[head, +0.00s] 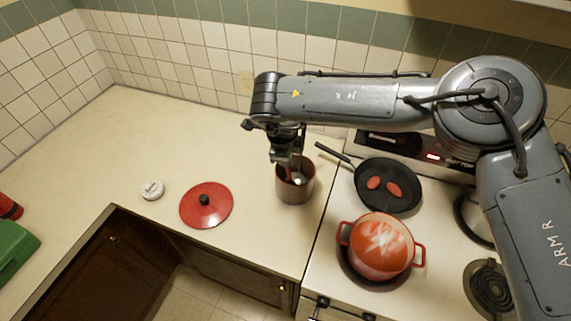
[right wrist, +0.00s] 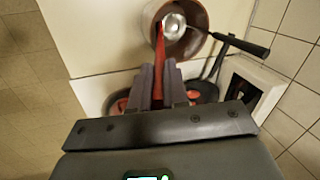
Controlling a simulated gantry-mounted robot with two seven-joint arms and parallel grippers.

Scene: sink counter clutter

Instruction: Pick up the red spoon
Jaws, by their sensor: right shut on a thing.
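The red spoon (right wrist: 159,48) stands in a brownish metal canister (head: 295,188), with other utensils beside it. In the right wrist view the canister (right wrist: 193,47) is seen from above. My right gripper (head: 287,160) points down over the canister. Its fingers (right wrist: 162,82) are shut on the red spoon, whose upper part lies between them. The spoon's lower end is hidden inside the canister. My left gripper is not in view.
A silver utensil with a black handle (right wrist: 240,44) shares the canister. A black pan (head: 403,203) and a red pot (head: 378,247) are on the stove to the right. A red lid (head: 205,206) and a white round item (head: 152,190) lie left. The back-left counter is clear.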

